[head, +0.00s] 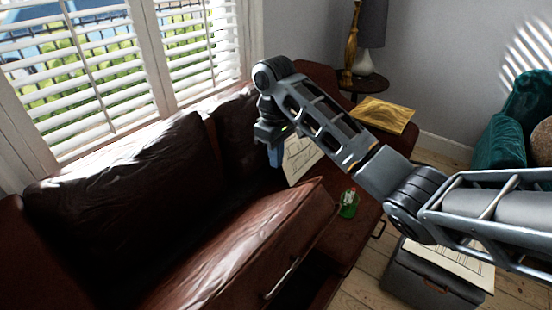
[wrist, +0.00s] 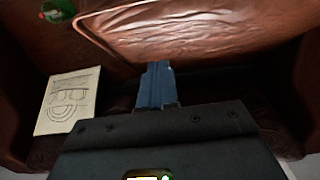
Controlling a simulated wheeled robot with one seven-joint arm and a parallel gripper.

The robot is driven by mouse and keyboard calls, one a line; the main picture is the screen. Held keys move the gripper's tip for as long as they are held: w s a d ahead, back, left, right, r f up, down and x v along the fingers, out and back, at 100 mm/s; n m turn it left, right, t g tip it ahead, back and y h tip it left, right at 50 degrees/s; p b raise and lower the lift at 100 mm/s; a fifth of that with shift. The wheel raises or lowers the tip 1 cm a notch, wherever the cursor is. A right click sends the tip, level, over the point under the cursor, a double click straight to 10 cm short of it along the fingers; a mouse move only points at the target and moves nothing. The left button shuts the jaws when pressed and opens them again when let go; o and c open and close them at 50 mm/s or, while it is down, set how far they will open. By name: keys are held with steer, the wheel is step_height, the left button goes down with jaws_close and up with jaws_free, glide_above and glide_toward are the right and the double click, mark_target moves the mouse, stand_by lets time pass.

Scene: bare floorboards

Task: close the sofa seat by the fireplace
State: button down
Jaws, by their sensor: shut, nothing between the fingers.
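The brown leather sofa (head: 120,180) stands below the window. Its left seat (head: 240,240) is raised and tilted, with a dark gap (head: 310,285) under its right edge and a metal handle (head: 283,278) on its front. My gripper (head: 276,160) points down above the sofa, behind the raised seat's right corner and near the backrest. In the wrist view its blue fingers (wrist: 154,72) are together and empty, with the leather seat (wrist: 190,35) just beyond them. I cannot tell whether they touch it. The fireplace is not in view.
A paper drawing (head: 303,155) lies on the sofa beside my gripper; it also shows in the wrist view (wrist: 68,103). A green item (head: 350,203) and a yellow folder (head: 384,114) rest farther right. A dark case (head: 432,278) sits on the floor. A teal armchair (head: 515,130) stands at right.

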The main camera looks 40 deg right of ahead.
steer(key=b, duration=0.2)
glide_toward(285, 199)
step_height(285, 199, down, 3)
steer(key=w, duration=0.3)
steer(key=shift+s+a+f+p, duration=0.1)
steer(key=shift+s+f+p, duration=0.25)
steer(key=shift+s, duration=0.2)
steer(key=shift+s+a+f+p, duration=0.1)
steer(key=shift+s+f+p, duration=0.1)
steer(key=shift+s+f, duration=0.75)
steer(key=shift+s, duration=0.15)
steer(key=shift+d, duration=0.1)
steer(key=shift+f, duration=0.1)
